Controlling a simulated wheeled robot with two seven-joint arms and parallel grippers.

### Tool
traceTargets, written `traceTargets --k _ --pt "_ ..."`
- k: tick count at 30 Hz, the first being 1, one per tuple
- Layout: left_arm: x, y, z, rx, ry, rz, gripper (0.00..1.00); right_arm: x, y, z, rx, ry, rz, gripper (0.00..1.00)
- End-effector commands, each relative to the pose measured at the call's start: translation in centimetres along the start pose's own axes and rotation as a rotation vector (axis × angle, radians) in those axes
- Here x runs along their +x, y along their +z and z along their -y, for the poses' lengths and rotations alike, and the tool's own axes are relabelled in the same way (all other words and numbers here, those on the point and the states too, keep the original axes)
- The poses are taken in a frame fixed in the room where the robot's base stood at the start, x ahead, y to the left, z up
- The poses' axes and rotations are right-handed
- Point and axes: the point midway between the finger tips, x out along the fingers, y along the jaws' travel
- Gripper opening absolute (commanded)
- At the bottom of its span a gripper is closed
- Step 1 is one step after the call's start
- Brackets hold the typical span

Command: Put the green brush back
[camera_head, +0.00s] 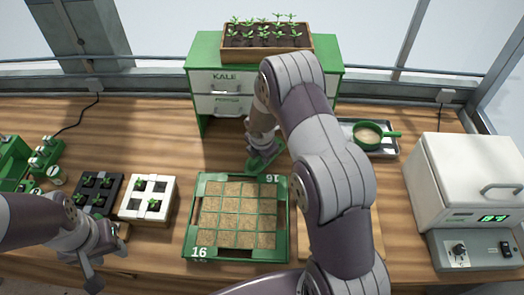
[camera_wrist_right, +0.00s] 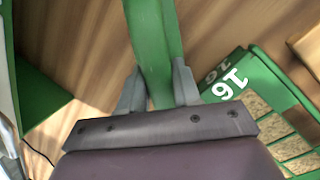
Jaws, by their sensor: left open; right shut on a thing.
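The green brush (camera_head: 268,158) is in my right gripper (camera_head: 262,150), just behind the back edge of the green tray marked 16 (camera_head: 187,225). In the right wrist view the green brush (camera_wrist_right: 152,40) runs up between the two fingers of my right gripper (camera_wrist_right: 157,88), which is shut on it. Its bristles cannot be made out. My right arm hides part of the table behind and right of it. My left gripper (camera_head: 108,268) is open and empty at the front left, in front of the seedling blocks.
A green-framed drawer cabinet (camera_head: 222,84) carries a wooden seedling box (camera_head: 267,42). A black block (camera_head: 98,190) and a white block (camera_head: 148,198) stand left of the tray. A metal tray (camera_head: 385,148) holds a green sieve (camera_head: 368,136). A white machine (camera_head: 465,185) stands at right.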

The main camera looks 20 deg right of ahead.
Motion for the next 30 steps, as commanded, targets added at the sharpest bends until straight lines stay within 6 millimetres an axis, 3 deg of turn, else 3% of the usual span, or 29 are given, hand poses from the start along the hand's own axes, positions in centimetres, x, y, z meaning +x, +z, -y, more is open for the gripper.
traceTargets --k 1,5,13,18,28,29,30 --pt "-2.1 -0.3 0.0 0.000 0.000 -0.002 0.43 -1.3 0.5 -0.5 0.004 -0.013 -0.011 0.00" --pt "-4.3 -0.6 0.0 0.000 0.000 -0.004 0.43 -1.4 0.7 -0.7 0.006 -0.056 -0.060 0.00" --pt "-6.4 -0.8 0.0 0.000 0.000 -0.003 0.43 -0.3 1.0 -1.1 0.001 -0.202 -0.210 0.00" --pt "-6.6 -0.8 0.0 0.000 0.000 -0.003 0.43 1.0 0.8 -0.9 0.001 -0.197 -0.205 0.00" --pt "-6.0 -0.8 0.0 0.000 0.000 -0.003 0.43 1.6 0.6 -0.8 0.001 -0.196 -0.203 0.00" --pt "-6.1 -0.8 0.0 0.000 0.000 -0.003 0.43 1.5 0.6 -0.8 0.001 -0.196 -0.203 0.35" --pt "-6.2 -0.8 0.0 0.000 0.000 -0.003 0.43 1.4 0.7 -0.8 0.001 -0.196 -0.203 0.48"
